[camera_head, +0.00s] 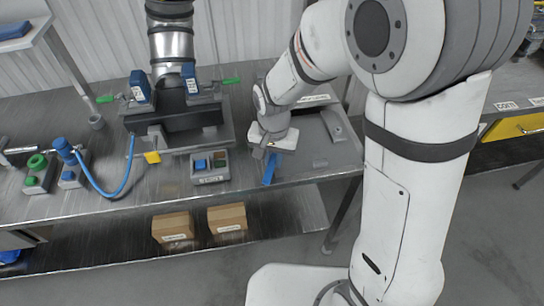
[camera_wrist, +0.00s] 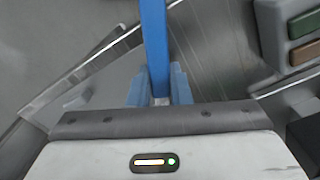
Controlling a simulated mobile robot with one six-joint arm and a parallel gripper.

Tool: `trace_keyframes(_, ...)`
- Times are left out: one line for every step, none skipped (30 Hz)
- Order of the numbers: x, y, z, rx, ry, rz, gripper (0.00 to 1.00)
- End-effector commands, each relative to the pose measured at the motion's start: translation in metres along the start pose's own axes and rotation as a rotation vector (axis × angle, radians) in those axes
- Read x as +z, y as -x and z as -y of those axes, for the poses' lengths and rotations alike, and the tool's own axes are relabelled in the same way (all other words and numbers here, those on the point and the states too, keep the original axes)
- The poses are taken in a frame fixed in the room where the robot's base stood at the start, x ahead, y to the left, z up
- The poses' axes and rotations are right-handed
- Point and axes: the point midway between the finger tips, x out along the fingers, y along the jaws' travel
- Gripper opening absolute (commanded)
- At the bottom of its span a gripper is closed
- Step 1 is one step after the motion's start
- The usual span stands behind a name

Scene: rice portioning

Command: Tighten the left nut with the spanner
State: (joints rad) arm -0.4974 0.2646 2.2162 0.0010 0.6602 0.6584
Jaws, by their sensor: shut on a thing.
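My gripper (camera_wrist: 160,92) is shut on a blue bar, the spanner (camera_wrist: 155,40), whose shaft runs up out of the top of the wrist view. In the head view the gripper hangs over the front part of the bench, and the blue spanner (camera_head: 269,170) shows below it at the bench edge. The spanner's jaw end is not visible. A dark machine (camera_head: 185,118) under a steel pipe (camera_head: 172,45) stands to the left of the gripper. It has a blue block with a green lever on each side. I cannot make out the left nut.
A button box (camera_head: 210,166) stands close left of the gripper. A grey tray (camera_head: 335,150) lies to its right. A blue hose (camera_head: 108,190) and small valve units stand at the left. Two cardboard boxes (camera_head: 172,227) sit on the lower shelf.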

Motion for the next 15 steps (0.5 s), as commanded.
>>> trace_keyframes(0.0001,0.0001,0.0001,0.0,0.0,0.0,0.0)
trace_keyframes(0.0001,0.0001,0.0001,0.0,0.0,0.0,0.0)
trace_keyframes(0.0002,0.0002,0.0001,0.0,0.0,0.001,0.0)
trace_keyframes(0.0002,0.0004,0.0001,0.0,-0.001,0.001,0.0)
trace_keyframes(0.0002,0.0007,0.0001,0.0,-0.001,0.001,0.0)
trace_keyframes(0.0002,0.0011,0.0001,0.0,-0.001,0.001,0.0)
trace_keyframes(0.0003,0.0015,0.0001,0.0,-0.001,0.001,0.0)
trace_keyframes(0.0003,0.002,0.0001,0.0,-0.001,0.001,0.0)
trace_keyframes(0.0003,0.0026,0.0002,0.0,-0.001,0.001,0.0)
trace_keyframes(0.0003,0.0031,0.0002,0.0,-0.001,0.001,0.0)
trace_keyframes(0.0003,0.0036,0.0002,0.0,-0.001,0.001,0.0)
trace_keyframes(0.0003,0.0042,0.0002,0.0,-0.001,0.001,0.0)
trace_keyframes(0.0003,0.0046,0.0002,0.001,-0.001,0.001,0.0)
trace_keyframes(0.0003,0.0051,0.0002,0.001,-0.001,0.001,0.0)
trace_keyframes(0.0003,0.0057,0.0002,0.001,-0.001,0.001,0.0)
